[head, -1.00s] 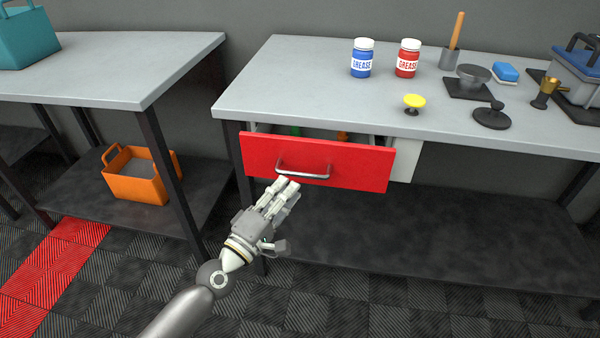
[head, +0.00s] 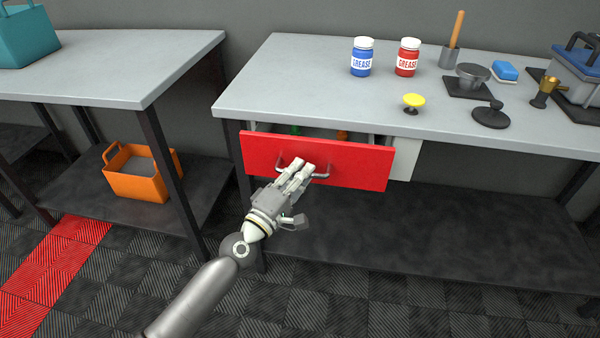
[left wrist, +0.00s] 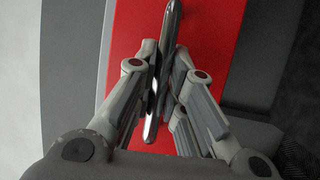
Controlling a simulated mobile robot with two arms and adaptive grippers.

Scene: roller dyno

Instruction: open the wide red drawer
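The wide red drawer (head: 350,166) hangs under the right-hand workbench and stands partly pulled out, with a gap above its front. Its metal bar handle (head: 322,175) is on the front's left half. My left gripper (head: 297,172) is at this handle, its fingers covering the middle of the bar. In the left wrist view the shiny handle (left wrist: 160,75) runs between the fingers, which are closed in on it from both sides against the red front (left wrist: 215,45). My right gripper is not in view.
The grey workbench (head: 310,95) carries blue (head: 362,58) and red (head: 408,58) grease jars and a yellow knob (head: 413,102). An orange bin (head: 140,175) sits on the left bench's shelf. The floor before the drawer is clear.

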